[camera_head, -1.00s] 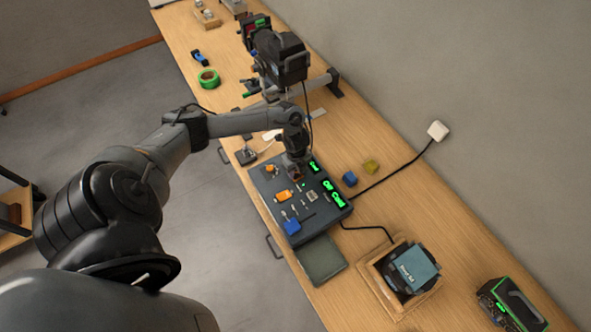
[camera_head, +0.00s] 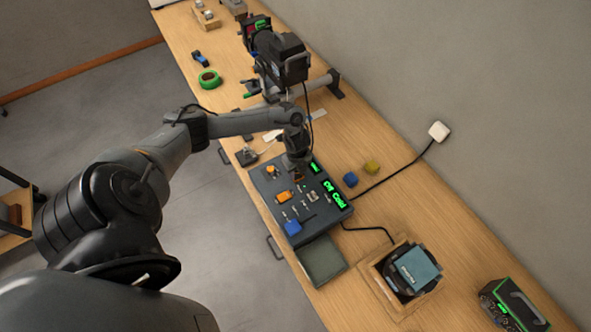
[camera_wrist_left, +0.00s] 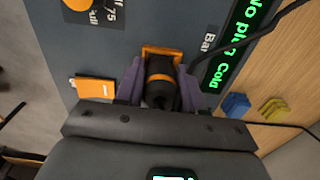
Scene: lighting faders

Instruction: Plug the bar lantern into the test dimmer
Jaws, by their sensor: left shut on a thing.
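My right gripper is out of view.
A blue block (camera_head: 350,179) and a yellow block (camera_head: 371,167) lie right of the panel. A black cable runs to a white wall box (camera_head: 438,131). A wooden crate (camera_head: 375,275) holds a dark device. Green tape (camera_head: 209,79) lies at the back left.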

